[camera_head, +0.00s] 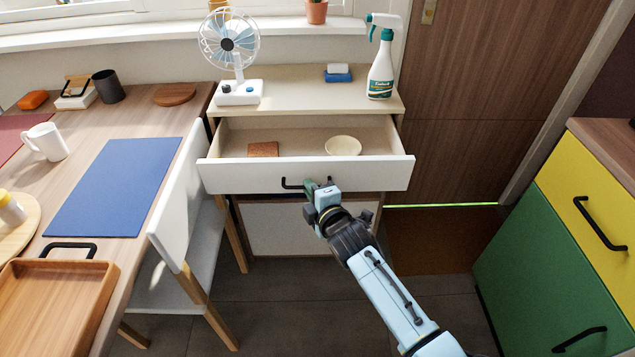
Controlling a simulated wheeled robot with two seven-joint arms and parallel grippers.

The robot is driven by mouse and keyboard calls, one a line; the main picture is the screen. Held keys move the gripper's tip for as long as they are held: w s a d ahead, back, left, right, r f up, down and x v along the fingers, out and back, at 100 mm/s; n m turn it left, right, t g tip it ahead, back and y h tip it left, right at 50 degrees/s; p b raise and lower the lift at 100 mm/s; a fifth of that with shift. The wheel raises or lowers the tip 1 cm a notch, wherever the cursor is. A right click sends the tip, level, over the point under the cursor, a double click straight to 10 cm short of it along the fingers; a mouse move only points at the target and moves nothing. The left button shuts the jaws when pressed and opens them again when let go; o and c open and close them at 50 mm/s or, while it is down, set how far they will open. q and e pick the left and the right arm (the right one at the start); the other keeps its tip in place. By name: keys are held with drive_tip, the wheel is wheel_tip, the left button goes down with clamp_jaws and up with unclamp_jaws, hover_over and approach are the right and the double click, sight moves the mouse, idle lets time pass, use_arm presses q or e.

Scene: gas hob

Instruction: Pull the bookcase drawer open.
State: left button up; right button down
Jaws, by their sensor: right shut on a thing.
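The bookcase (280,80) is a low light-wood unit standing below the window. Its white-fronted drawer (240,177) is pulled out, and its inside is visible. A small brown square block (263,149) and a cream bowl (343,146) lie in the drawer. The black bar handle (291,183) is at the middle of the drawer front. My right gripper (310,187) is at the right part of the handle and shut on it; its fingertips are partly hidden. My left gripper is not in view.
A white chair (185,205) stands close to the drawer's left side. The table (120,130) with a blue mat (115,185) is at left. A fan (238,90) and spray bottle (381,70) stand on the bookcase. A green-yellow cabinet (545,255) is at right.

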idle(0.3)
drive_tip(key=c, duration=1.5)
unclamp_jaws()
drive_tip(key=shift+c, duration=0.2)
